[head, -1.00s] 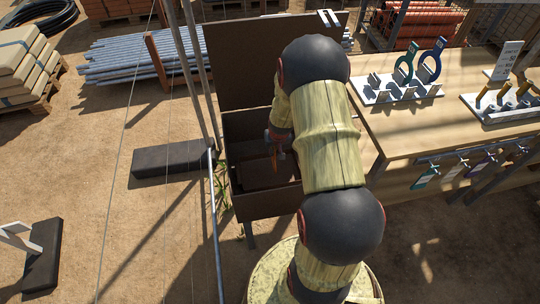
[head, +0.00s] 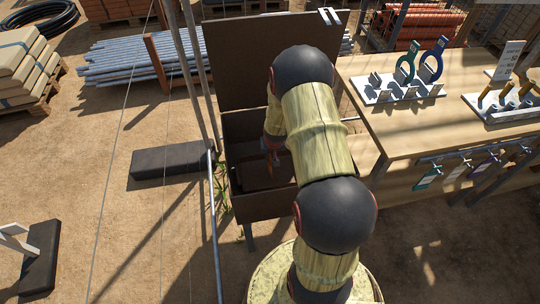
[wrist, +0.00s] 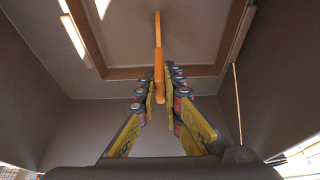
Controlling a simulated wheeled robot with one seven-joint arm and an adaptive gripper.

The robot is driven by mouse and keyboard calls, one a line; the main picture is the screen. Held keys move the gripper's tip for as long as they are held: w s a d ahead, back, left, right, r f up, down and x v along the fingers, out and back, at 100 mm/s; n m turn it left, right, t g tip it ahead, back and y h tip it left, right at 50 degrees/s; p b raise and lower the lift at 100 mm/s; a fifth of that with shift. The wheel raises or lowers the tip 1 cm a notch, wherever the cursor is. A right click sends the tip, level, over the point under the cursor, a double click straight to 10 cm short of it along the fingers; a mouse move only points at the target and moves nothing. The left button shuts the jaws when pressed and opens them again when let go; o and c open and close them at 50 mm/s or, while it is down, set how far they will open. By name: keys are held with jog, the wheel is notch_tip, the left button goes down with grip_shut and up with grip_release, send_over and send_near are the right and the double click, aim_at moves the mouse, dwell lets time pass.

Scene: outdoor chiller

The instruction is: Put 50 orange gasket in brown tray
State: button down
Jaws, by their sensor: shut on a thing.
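My gripper (wrist: 166,82) is shut on the orange gasket (wrist: 158,55), which shows edge-on as a thin upright strip between the fingertips in the wrist view. The brown tray (wrist: 112,73) lies beyond the fingertips there, with a raised rim. In the head view my gripper (head: 270,158) is inside the open brown box, over the brown tray (head: 252,180). My arm covers the right part of the box. I cannot tell whether the gasket touches the tray floor. The number 50 is not readable.
The brown box (head: 262,207) has high walls and a raised lid (head: 245,60) behind. A wooden table (head: 420,130) stands to the right, with a white rack (head: 400,95) holding a green ring (head: 407,68) and a blue ring (head: 432,68). Thin poles (head: 192,65) rise at left.

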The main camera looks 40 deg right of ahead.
jog(key=c, duration=2)
grip_release()
jog(key=shift+o, duration=0.2)
jog(key=shift+r+p, duration=0.35)
jog(key=s+a+r+n+p, duration=0.1)
jog(key=a+r, duration=0.4)
jog(key=r, duration=0.5)
jog(key=s+a+r+n+t+p, duration=0.1)
jog(key=a+r+p, duration=0.1)
jog(key=a+r, duration=0.65)
jog(key=s+a+r+n+p, duration=0.1)
jog(key=a+r, duration=0.1)
jog(key=r, duration=1.1)
jog(key=s+a+r+n+y, duration=0.1)
jog(key=s+a+r, duration=0.6)
jog(key=s, duration=0.2)
jog(key=s+a+r+n+t+y, duration=0.1)
jog(key=s+a+r+n, duration=0.1)
jog(key=s+a+r, duration=0.4)
jog(key=s+a, duration=0.2)
jog(key=s, duration=0.1)
jog(key=shift+s+r, duration=0.15)
jog(key=shift+r, duration=0.2)
